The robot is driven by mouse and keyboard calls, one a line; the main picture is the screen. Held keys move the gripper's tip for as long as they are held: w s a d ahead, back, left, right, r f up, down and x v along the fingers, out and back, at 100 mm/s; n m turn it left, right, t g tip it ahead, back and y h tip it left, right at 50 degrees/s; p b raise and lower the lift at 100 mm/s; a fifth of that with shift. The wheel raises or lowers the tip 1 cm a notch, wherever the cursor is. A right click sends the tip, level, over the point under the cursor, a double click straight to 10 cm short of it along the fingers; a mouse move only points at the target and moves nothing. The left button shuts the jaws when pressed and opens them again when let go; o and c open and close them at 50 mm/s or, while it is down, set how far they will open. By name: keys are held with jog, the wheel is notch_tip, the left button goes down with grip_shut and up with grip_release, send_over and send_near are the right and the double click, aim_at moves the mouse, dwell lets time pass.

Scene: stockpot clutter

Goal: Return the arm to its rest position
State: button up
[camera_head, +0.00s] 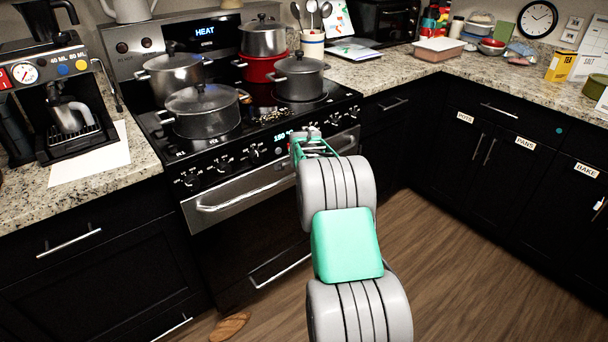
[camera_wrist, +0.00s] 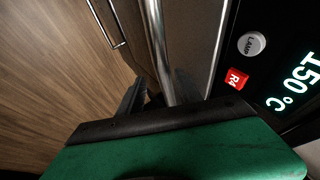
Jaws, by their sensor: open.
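My gripper (camera_head: 306,136) is at the end of my outstretched arm, in front of the oven's control panel in the head view. In the wrist view my gripper (camera_wrist: 158,88) is open, with dark fingers on either side of the oven's long metal handle (camera_wrist: 158,38). Whether a finger touches the handle I cannot tell. The oven door (camera_head: 250,235) looks shut.
Pots, including a front grey pot (camera_head: 203,115), stand on the stove (camera_head: 250,130). A coffee machine (camera_head: 60,100) stands on the left counter. Dark cabinets (camera_head: 500,160) line the right. The wooden floor (camera_head: 470,265) is mostly clear, with a brown object (camera_head: 230,326) near the oven.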

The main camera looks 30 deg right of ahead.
jog(key=shift+s+a+r, duration=0.25)
jog(key=shift+s+r, duration=0.15)
jog(key=shift+r, duration=0.05)
jog(key=shift+r, duration=0.1)
jog(key=s+a+r+n+g+y+p, duration=0.1)
jog(key=s+a+r+n+p, duration=0.3)
jog(key=s+a+r, duration=0.35)
jog(key=s+a+r+n+y+p, duration=0.1)
jog(key=s+a+r+n+p, duration=0.25)
jog(key=a+r, duration=0.55)
jog(key=s+a+r+n+g+y+p, duration=0.1)
jog(key=s+a+n, duration=0.4)
jog(key=s, duration=0.6)
jog(key=s+a+r+n+g+y+p, duration=0.1)
jog(key=s+a+n+p, duration=0.3)
jog(key=s+a, duration=0.5)
jog(key=s+n, duration=0.1)
jog(key=s, duration=0.2)
jog(key=shift+a, duration=0.4)
jog(key=shift+r, duration=0.15)
